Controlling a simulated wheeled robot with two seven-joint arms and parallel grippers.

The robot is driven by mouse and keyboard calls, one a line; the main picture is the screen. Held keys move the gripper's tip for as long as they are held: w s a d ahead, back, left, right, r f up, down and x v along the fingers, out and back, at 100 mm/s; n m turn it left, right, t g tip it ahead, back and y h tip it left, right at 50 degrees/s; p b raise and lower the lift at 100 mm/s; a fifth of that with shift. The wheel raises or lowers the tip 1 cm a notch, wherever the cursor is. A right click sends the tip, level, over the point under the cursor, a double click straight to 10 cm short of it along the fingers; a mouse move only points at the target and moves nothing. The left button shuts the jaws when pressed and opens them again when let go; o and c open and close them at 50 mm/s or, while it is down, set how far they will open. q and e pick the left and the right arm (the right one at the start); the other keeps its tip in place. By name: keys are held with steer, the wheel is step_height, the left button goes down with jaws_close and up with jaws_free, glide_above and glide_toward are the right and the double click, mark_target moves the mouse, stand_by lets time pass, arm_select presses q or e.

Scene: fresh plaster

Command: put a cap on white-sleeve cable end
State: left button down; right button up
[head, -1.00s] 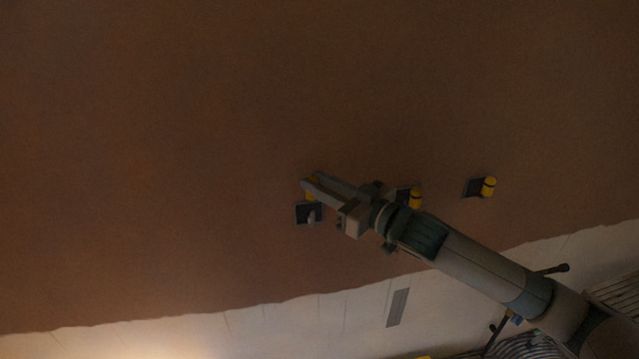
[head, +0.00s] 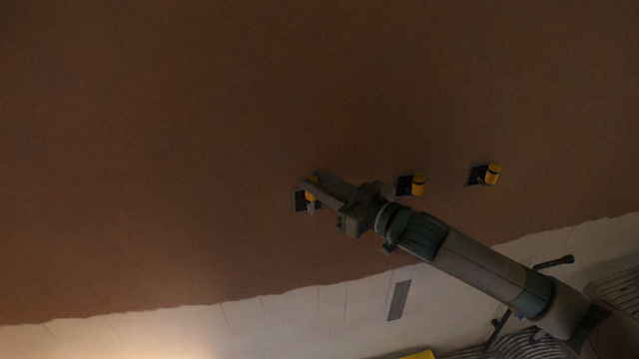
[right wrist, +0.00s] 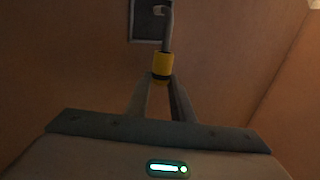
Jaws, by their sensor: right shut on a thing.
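My right gripper (head: 311,191) is shut on a yellow cap (right wrist: 162,66) with a dark band, in front of the left wall box (head: 299,203). In the right wrist view the cap sits between the two fingertips. A pale cable end (right wrist: 168,32) comes out of the dark box (right wrist: 147,28) and runs down to the top of the cap. The cable and cap look in line and touching; I cannot tell how far the cable goes inside. In the head view the fingers hide part of the cap and cable. My left gripper is not in view.
The brown plaster wall (head: 150,150) is otherwise clear. A pale strip (head: 250,310) runs below it.

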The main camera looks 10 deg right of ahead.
steer(key=shift+f+b, duration=0.5)
steer(key=shift+f, duration=0.5)
steer(key=shift+f, duration=0.6)
steer(key=o, duration=1.1)
steer(key=shift+b+v, duration=3.85)
steer(key=shift+v, duration=4.85)
steer(key=shift+r, duration=0.1)
